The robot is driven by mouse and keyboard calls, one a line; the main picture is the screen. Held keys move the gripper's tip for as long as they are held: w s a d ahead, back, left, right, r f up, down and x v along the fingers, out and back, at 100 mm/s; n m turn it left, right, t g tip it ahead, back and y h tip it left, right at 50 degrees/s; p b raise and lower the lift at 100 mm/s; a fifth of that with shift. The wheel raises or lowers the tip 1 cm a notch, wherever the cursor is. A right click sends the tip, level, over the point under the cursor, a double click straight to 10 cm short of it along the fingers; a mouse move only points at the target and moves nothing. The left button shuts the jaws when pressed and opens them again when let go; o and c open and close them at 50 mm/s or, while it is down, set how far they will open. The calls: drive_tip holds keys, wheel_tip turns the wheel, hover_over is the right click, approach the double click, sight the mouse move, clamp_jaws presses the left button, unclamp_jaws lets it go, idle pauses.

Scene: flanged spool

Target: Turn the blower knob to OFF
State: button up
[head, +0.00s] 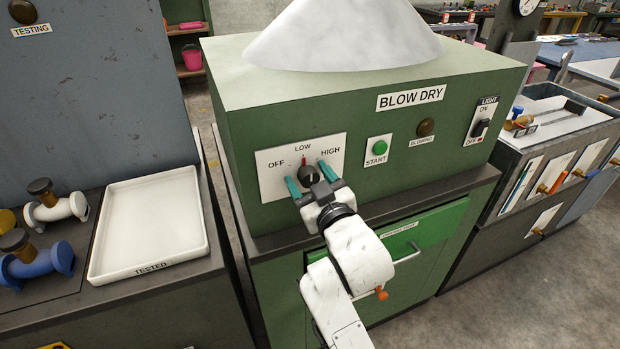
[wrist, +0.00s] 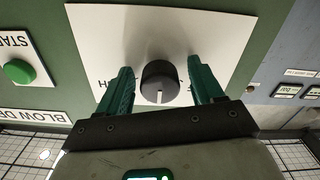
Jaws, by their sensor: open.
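The blower knob (head: 308,174) is a dark round dial on a white plate (head: 272,178) marked OFF, LOW and HIGH, on the front of the green BLOW DRY cabinet. A red mark above the knob lies by LOW. In the wrist view, which is upside down, the knob (wrist: 160,82) has a white pointer line aimed straight down, toward the LOW side. My gripper (head: 310,179) is open, its teal fingers on either side of the knob. The wrist view shows gaps between the knob and both fingers of my gripper (wrist: 158,72). The fingers partly cover the plate's lettering.
A green START button (head: 380,147) and a BLOWING lamp (head: 426,127) are right of the plate. A LIGHT switch (head: 481,127) is farther right. A green drawer (head: 420,240) with a handle is below. A white TESTED tray (head: 150,222) is at left.

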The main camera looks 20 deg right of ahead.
drive_tip(key=shift+c, duration=0.3)
drive_tip(key=c, duration=1)
drive_tip(key=shift+n+p, duration=0.3)
drive_tip(key=shift+n, duration=0.1)
drive_tip(key=n+p, duration=0.3)
drive_tip(key=n, duration=0.1)
drive_tip(key=shift+d+n, duration=0.15)
drive_tip(key=shift+n, duration=0.25)
drive_tip(key=n+p, duration=0.2)
drive_tip(key=n, duration=0.2)
drive_tip(key=shift+p, duration=0.4)
drive_tip(key=shift+n+p, duration=0.55)
drive_tip(key=shift+n, duration=0.65)
drive_tip(key=shift+d+f, duration=0.1)
